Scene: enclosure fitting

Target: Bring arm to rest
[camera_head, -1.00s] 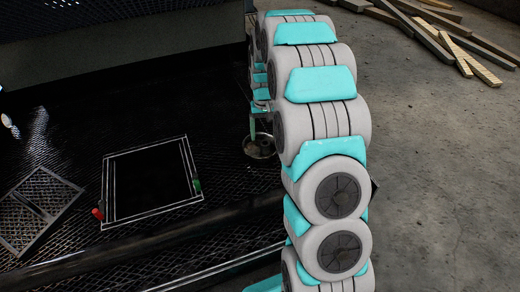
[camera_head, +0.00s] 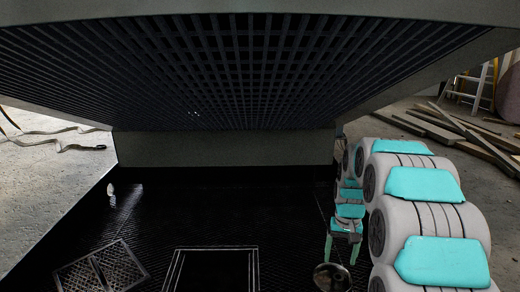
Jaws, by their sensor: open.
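My arm, white with teal covers, runs along the right side of the view. My gripper (camera_head: 342,254) hangs at its far end with two teal fingers pointing down and apart. It is open, and nothing shows between the fingers. It is above or just behind a round metal dish-like part (camera_head: 333,276) on the dark floor of the enclosure; the exact gap cannot be told.
A slatted roof (camera_head: 240,70) spans the top of the enclosure. A square frame (camera_head: 212,250) and a mesh panel (camera_head: 100,268) lie on the dark floor. A small white item (camera_head: 110,189) is at left. Planks (camera_head: 450,130) and a ladder (camera_head: 467,90) are outside, right.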

